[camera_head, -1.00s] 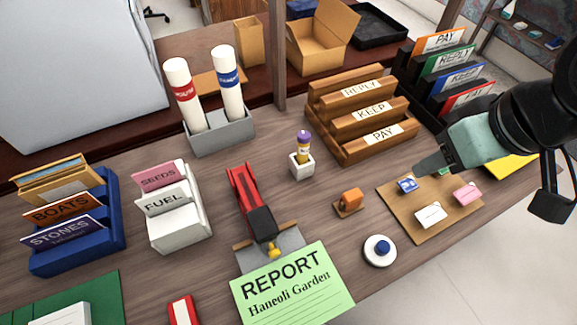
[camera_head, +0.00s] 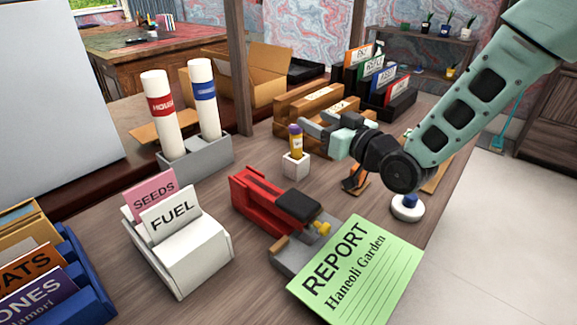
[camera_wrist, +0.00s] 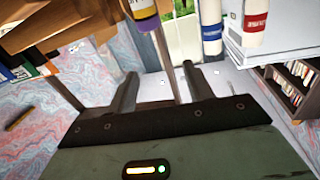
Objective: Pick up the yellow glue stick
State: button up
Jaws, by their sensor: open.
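The yellow glue stick (camera_head: 297,143) has a purple cap and stands upright in a small white holder (camera_head: 295,167), which hides its lower part. My gripper (camera_head: 306,123) is just right of the stick's top in the head view, its fingers pointing left toward it. The jaws are open with nothing between them. In the upside-down wrist view the glue stick (camera_wrist: 143,10) shows at the top edge, beyond the gripper fingertips (camera_wrist: 157,70) and partly cut off. I see no contact.
A wooden letter rack (camera_head: 285,106) stands behind the gripper. A grey holder (camera_head: 205,158) with two white tubes is to the left. A red and black stapler-like tool (camera_head: 258,202) and a green report sheet (camera_head: 362,268) lie in front. A white round button base (camera_head: 408,214) is at right.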

send_near(300, 141)
jog(key=x, duration=0.3)
jog(key=shift+w+a+f+b, duration=0.15)
jog(key=shift+w+a+b, duration=0.15)
jog(key=shift+b, duration=0.05)
jog(key=shift+w+a, duration=0.35)
jog(key=shift+w, duration=0.05)
jog(key=x, duration=0.6)
jog(key=shift+w+a+p, duration=0.15)
jog(key=shift+w+p, duration=0.05)
jog(key=shift+p, duration=0.1)
jog(key=c, duration=1)
